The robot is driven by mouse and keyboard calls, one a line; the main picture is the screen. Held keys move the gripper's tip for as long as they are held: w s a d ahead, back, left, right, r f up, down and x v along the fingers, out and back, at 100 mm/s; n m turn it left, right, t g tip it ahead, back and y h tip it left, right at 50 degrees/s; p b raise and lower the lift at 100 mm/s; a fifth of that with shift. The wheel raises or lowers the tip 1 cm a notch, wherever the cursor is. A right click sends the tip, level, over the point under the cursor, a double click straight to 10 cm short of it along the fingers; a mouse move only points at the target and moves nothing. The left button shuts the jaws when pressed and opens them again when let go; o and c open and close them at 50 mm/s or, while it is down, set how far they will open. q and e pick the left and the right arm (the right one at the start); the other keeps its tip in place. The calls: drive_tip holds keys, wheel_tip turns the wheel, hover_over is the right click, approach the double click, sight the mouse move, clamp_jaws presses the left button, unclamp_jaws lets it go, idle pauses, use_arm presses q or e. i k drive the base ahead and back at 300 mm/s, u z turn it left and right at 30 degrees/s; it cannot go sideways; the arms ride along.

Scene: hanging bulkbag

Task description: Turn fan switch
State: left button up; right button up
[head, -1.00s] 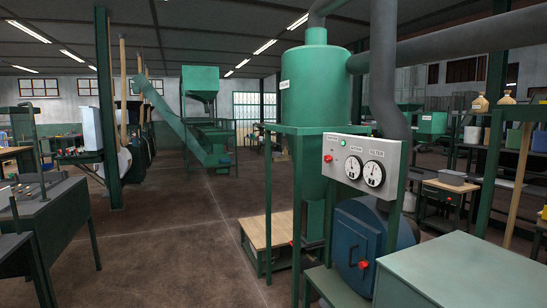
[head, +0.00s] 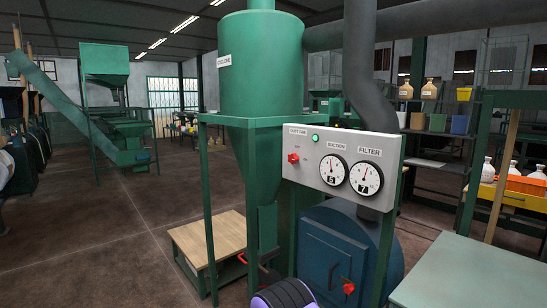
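The fan switch (head: 293,158) is a small red knob on the left of a pale grey control panel (head: 343,200), under a label that seems to read "DUST FAN". Small position marks sit around the knob, but its exact setting is too small to tell. A green lamp (head: 315,138) is at the panel's top edge. Two round white dials, suction (head: 333,170) and filter (head: 366,178), are right of the switch. A dark, purple-banded rounded part at the bottom edge may be my arm.
A green cyclone (head: 260,65) stands behind the panel. A pale green bench top (head: 475,275) is at the lower right. Open floor (head: 110,225) lies to the left.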

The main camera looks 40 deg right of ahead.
sight(293, 158)
drive_tip(key=z, duration=0.35)
drive_tip(key=i, duration=0.9)
drive_tip(key=z, duration=0.6)
